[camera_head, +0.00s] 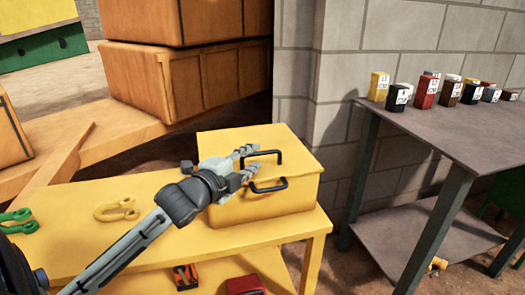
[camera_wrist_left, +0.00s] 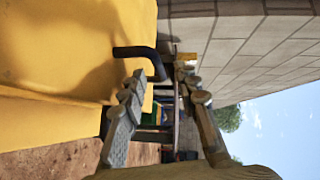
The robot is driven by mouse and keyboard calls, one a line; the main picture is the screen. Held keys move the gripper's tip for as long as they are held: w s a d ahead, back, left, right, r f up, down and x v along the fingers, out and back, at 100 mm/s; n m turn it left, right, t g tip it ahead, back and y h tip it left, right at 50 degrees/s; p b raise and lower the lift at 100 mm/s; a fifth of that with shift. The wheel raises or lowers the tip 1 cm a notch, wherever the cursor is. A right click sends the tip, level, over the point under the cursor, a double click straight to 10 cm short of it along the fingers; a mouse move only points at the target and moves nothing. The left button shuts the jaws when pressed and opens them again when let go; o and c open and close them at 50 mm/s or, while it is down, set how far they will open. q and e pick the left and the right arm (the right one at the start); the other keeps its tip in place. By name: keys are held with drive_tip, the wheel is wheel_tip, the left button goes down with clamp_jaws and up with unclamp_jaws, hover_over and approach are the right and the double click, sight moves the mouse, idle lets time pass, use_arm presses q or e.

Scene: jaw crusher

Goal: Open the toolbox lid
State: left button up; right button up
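The yellow toolbox (camera_head: 265,208) stands on the yellow workbench (camera_head: 190,250), and its lid (camera_head: 290,142) looks shut. It has two black handles, a rear one (camera_head: 266,154) and a front one (camera_head: 268,187). My left gripper (camera_head: 248,164) comes in from the left, over the left part of the lid beside the handles. In the left wrist view its two fingers (camera_wrist_left: 165,95) are apart, with the end of a black handle (camera_wrist_left: 142,56) near the gap. I cannot tell whether they touch it. The toolbox's yellow surface (camera_wrist_left: 60,60) fills the left there. My right gripper is not in view.
Yellow pliers-like tools (camera_head: 117,208) and green ones (camera_head: 18,220) lie on the bench left of the toolbox. A grey table (camera_head: 440,130) with several small boxes stands at right. Wooden crates (camera_head: 215,80) and a block wall (camera_head: 400,50) are behind.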

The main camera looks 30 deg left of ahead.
sight(259, 155)
use_arm(q)
drive_tip(key=w, duration=0.4)
drive_tip(key=shift+w+a+f, duration=0.1)
drive_tip(key=shift+w+f, duration=0.05)
drive_tip(key=shift+f, duration=0.15)
drive_tip(key=shift+w, duration=0.1)
drive_tip(key=shift+c, duration=0.5)
clamp_jaws()
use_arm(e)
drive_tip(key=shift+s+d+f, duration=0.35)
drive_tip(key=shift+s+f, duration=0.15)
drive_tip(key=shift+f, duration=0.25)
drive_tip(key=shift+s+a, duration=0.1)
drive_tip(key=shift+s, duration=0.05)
